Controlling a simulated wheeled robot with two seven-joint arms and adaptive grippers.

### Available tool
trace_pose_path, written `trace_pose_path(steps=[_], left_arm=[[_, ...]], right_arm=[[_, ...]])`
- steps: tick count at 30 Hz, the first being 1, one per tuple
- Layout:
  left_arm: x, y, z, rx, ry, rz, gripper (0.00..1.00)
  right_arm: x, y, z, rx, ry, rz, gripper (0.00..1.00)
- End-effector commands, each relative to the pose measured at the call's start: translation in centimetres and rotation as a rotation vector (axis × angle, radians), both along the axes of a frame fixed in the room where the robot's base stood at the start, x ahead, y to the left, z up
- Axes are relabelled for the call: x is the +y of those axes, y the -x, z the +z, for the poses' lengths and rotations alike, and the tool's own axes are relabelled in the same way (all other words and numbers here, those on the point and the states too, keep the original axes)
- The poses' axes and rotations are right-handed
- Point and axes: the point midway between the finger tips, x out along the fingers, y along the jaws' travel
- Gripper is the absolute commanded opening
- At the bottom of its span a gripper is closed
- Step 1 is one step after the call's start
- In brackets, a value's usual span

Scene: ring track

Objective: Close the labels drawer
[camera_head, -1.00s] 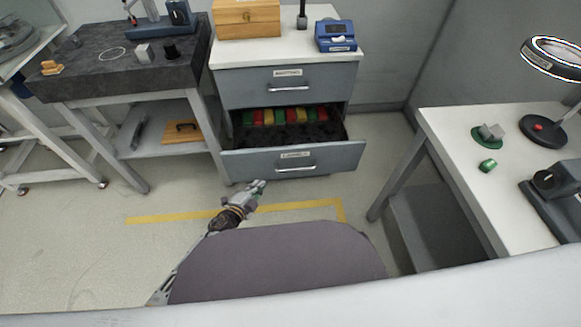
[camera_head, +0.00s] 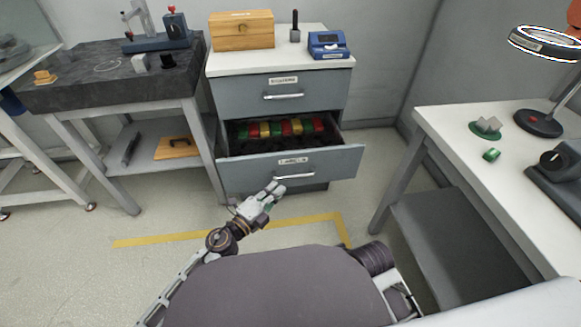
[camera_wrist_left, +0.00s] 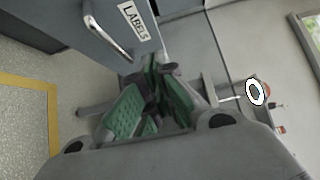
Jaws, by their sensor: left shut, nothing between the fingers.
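The labels drawer (camera_head: 325,167) is the lower drawer of the grey cabinet and stands open, pulled out toward me. Several red, yellow and green items lie in a row at the back of its dark interior. Its front has a label and a silver handle (camera_head: 294,175). The left wrist view shows the drawer front (camera_wrist_left: 87,31) close up, with the word LABELS and the handle. My left gripper (camera_head: 279,188) is shut and empty, just below and in front of the drawer front's left half. Its green-padded fingers show in the left wrist view (camera_wrist_left: 152,95). My right gripper is out of view.
The upper drawer (camera_head: 282,92) is shut. A wooden box (camera_head: 242,32) and a blue device (camera_head: 328,46) stand on the cabinet. A dark-topped bench (camera_head: 110,78) is at left, a white table (camera_head: 490,140) at right. Floor in front of the cabinet is open, with yellow tape (camera_head: 165,240).

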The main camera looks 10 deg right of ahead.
Motion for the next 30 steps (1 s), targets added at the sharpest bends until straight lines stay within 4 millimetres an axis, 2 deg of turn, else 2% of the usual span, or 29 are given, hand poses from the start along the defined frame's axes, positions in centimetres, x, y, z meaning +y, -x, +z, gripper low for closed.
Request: trace_pose_path(steps=[14,30], left_arm=[[-0.3,-0.3,0.1,0.001,0.002,0.001,0.0],[-3.0,-3.1,0.1,0.0,0.001,0.001,0.0]], right_arm=[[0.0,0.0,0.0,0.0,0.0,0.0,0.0],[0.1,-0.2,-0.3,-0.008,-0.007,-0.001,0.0]])
